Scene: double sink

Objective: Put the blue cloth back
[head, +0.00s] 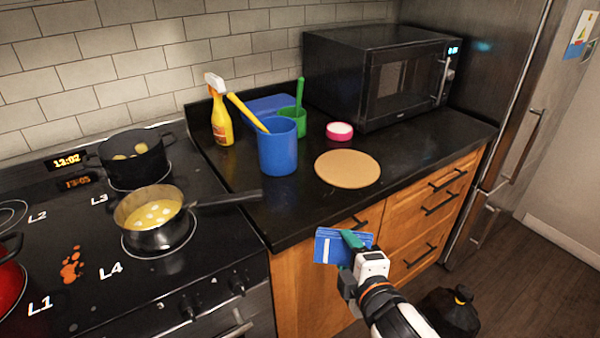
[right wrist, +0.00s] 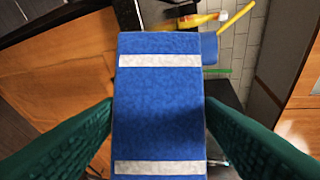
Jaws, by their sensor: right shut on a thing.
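The blue cloth (head: 328,246) with white stripes is in my right gripper (head: 352,243), in front of the wooden drawers and below the counter's front edge. In the right wrist view the cloth (right wrist: 160,100) hangs flat between the two green fingers (right wrist: 158,125), which are shut on it. It is clear of the counter. My left gripper is not in the head view.
The black counter (head: 300,215) holds a blue cup (head: 278,150), a green cup (head: 293,122), a yellow spray bottle (head: 221,120), a blue item (head: 270,104), a round board (head: 347,169), a pink-rimmed tub (head: 339,131) and a microwave (head: 385,75). Left is a stove with pots (head: 155,228). A dark bottle (head: 450,315) stands on the floor.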

